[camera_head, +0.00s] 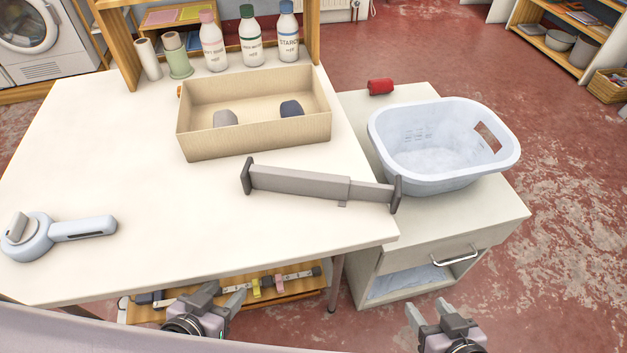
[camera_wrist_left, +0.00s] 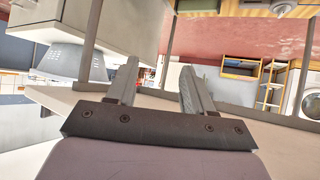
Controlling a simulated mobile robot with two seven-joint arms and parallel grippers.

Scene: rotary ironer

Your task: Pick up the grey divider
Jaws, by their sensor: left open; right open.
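The grey divider (camera_head: 318,185) is a long bar with a wide plate at each end. It lies on the white table (camera_head: 120,170) near the right edge, just in front of the wooden box, and its right end reaches the table's edge by the cabinet. My left gripper (camera_head: 222,296) is open and empty, low in front of the table's front edge, apart from the divider. Its two fingers also show in the left wrist view (camera_wrist_left: 158,85), with nothing between them. My right gripper (camera_head: 432,318) is open and empty at the bottom right, in front of the cabinet.
A wooden box (camera_head: 255,139) with two small items stands behind the divider. Bottles (camera_head: 252,48) stand at the back. A pale blue basin (camera_head: 440,175) and a red item (camera_head: 381,87) sit on the cabinet (camera_head: 440,238). A light blue handheld tool (camera_head: 40,238) lies at left.

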